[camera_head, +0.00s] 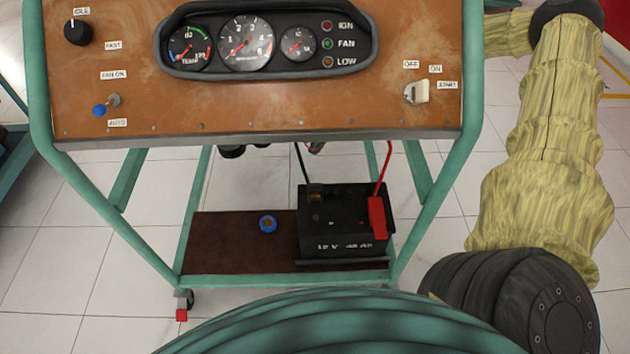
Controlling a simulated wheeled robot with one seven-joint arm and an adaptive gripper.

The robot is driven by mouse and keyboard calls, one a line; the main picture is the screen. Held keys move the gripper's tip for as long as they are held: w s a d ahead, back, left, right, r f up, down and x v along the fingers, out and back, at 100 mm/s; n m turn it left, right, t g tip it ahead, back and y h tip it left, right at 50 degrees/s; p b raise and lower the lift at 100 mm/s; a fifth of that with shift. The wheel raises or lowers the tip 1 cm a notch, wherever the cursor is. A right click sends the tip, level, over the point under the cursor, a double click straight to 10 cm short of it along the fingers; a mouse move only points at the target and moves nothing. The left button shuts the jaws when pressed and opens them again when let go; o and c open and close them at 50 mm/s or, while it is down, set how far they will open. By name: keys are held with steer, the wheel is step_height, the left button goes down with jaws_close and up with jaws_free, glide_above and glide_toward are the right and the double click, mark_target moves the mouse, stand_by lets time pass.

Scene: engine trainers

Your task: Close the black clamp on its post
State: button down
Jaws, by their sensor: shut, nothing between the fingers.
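A black battery (345,228) stands on the low brown shelf (225,245) of the engine trainer. A black cable (301,162) runs down to the battery's back left corner. A small dark piece with a brownish patch (315,192) sits there; I take it as the black clamp at its post. It is too small and dark to tell whether it is open or shut, or how it sits on the post. A red clamp (377,217) on a red cable (383,168) is at the battery's right side. My gripper is not in view.
The brown control panel (260,95), with gauges and switches, overhangs the shelf. Teal frame legs (195,215) stand on both sides of the battery. My yellow-sleeved arm (550,130) fills the right side.

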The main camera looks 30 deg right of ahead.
mark_target(318, 184)
steer(key=shift+w+d+r, duration=0.3)
steer(key=shift+w+r, duration=0.05)
steer(key=shift+w, duration=0.1)
steer(key=shift+r, duration=0.1)
steer(key=shift+a, duration=0.15)
steer(key=s+a+f+p, duration=0.1)
steer(key=s+a+f, duration=0.2)
steer(key=s, duration=0.4)
steer(key=shift+s+a+f, duration=0.15)
steer(key=shift+a+f, duration=0.1)
steer(key=shift+a, duration=0.4)
steer(key=shift+s+a+f+p, duration=0.25)
steer(key=shift+s+a, duration=0.1)
steer(key=shift+s, duration=0.2)
steer(key=shift+s+a+f+p, duration=0.25)
steer(key=shift+s+a, duration=0.1)
steer(key=shift+s, duration=0.15)
steer(key=shift+s+a+f+p, duration=0.25)
steer(key=shift+s+a, duration=0.1)
steer(key=shift+s, duration=0.2)
stand_by(3.5)
steer(key=shift+w+r, duration=0.1)
steer(key=shift+w, duration=0.05)
